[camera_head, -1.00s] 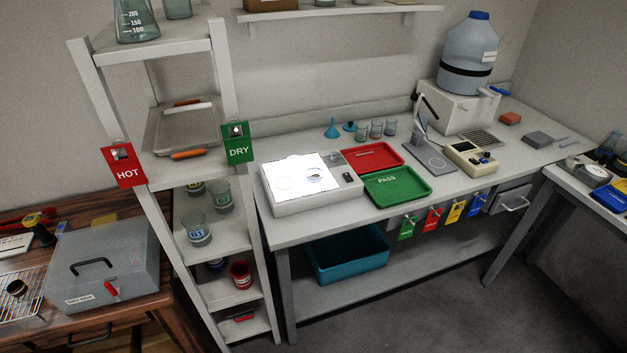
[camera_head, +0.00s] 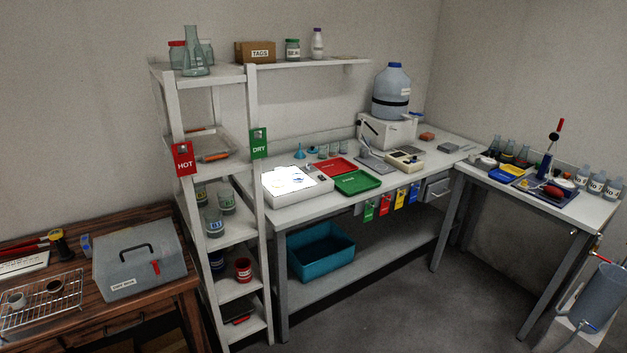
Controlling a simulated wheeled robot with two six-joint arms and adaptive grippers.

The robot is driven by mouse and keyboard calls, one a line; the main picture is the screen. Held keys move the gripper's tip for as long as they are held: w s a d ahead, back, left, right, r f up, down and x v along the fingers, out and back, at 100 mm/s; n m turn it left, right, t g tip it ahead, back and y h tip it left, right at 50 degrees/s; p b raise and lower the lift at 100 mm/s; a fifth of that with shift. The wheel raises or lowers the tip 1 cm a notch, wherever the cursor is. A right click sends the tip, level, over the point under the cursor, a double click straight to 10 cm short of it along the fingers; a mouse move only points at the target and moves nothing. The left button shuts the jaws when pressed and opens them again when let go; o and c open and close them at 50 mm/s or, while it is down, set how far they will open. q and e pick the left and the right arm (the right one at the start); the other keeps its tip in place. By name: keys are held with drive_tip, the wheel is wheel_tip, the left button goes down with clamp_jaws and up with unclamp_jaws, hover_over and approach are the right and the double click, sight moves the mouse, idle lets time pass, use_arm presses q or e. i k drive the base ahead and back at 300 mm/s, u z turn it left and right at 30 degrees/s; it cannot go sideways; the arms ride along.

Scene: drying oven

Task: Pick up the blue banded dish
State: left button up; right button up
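A small round dish with a bluish edge (camera_head: 297,181) appears to lie on the bright white top of the light box (camera_head: 301,195) on the long grey bench. It is small and washed out by the glare, so I cannot be sure of its band. Neither of my grippers is in view.
The red tray (camera_head: 335,165) and green tray (camera_head: 357,182) lie right of the light box. A white shelf tower (camera_head: 259,200) stands to its left. A grey case (camera_head: 145,262) sits on the wooden bench. The floor (camera_head: 400,305) in front is clear.

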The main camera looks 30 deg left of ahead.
sight(297, 178)
drive_tip(key=z, duration=0.45)
drive_tip(key=i, duration=1.15)
drive_tip(key=z, duration=0.25)
